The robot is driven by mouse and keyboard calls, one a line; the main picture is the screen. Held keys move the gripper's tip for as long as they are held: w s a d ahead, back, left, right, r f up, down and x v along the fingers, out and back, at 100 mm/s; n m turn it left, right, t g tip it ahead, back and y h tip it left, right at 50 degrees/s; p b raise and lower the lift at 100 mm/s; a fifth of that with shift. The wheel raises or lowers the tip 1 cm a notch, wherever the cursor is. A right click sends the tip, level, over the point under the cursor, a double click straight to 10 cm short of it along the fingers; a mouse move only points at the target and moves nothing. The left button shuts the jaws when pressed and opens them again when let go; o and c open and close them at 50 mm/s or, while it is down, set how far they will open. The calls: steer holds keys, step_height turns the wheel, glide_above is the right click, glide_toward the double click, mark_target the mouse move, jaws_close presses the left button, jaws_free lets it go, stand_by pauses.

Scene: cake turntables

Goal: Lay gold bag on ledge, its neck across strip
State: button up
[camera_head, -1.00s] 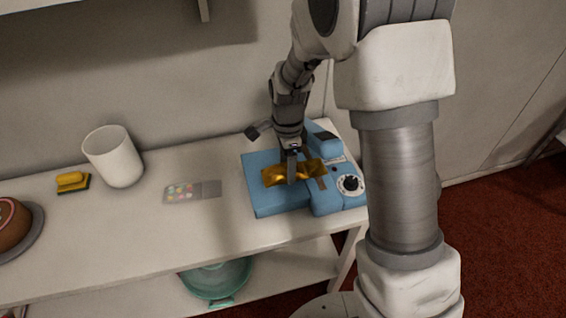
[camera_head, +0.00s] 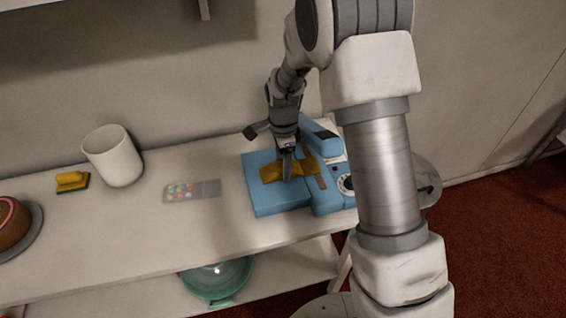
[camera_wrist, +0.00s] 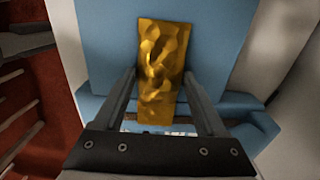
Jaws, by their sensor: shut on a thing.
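The gold bag (camera_head: 270,174) is a shiny, crinkled packet over the flat blue ledge (camera_head: 278,207) of a blue machine. My gripper (camera_head: 287,177) points down and is shut on the bag's middle. In the wrist view the bag (camera_wrist: 158,62) lies lengthwise between my two fingers (camera_wrist: 160,80). Its right end in the head view reaches close to the brown strip (camera_head: 322,182). I cannot tell whether that end lies across the strip or whether the bag's underside touches the ledge.
The machine's raised blue arm (camera_head: 318,136) stands behind right, with a dial (camera_head: 347,184) partly hidden by my arm. A teal bowl (camera_head: 217,282) sits on the lower shelf.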

steer(key=o, duration=1.3)
steer(key=shift+r, duration=0.1)
step_height(320, 180, up, 12)
steer(key=p, duration=0.2)
steer(key=s+d+r+n+t, duration=0.2)
steer(key=s+d+r+n, duration=0.35)
steer(key=s+r, duration=0.5)
steer(key=shift+s+d+r+n+t, duration=0.7)
steer(key=shift+s+n, duration=1)
steer(key=shift+s, duration=0.6)
steer(key=shift+s+d+r+n+t, duration=0.5)
steer(key=shift+s+d+r+n, duration=0.3)
steer(key=shift+s+n, duration=1.2)
steer(key=shift+s+d+r+n+t, duration=0.7)
steer(key=shift+s+n, duration=0.65)
steer(key=shift+s, duration=1.3)
steer(key=shift+r, duration=0.1)
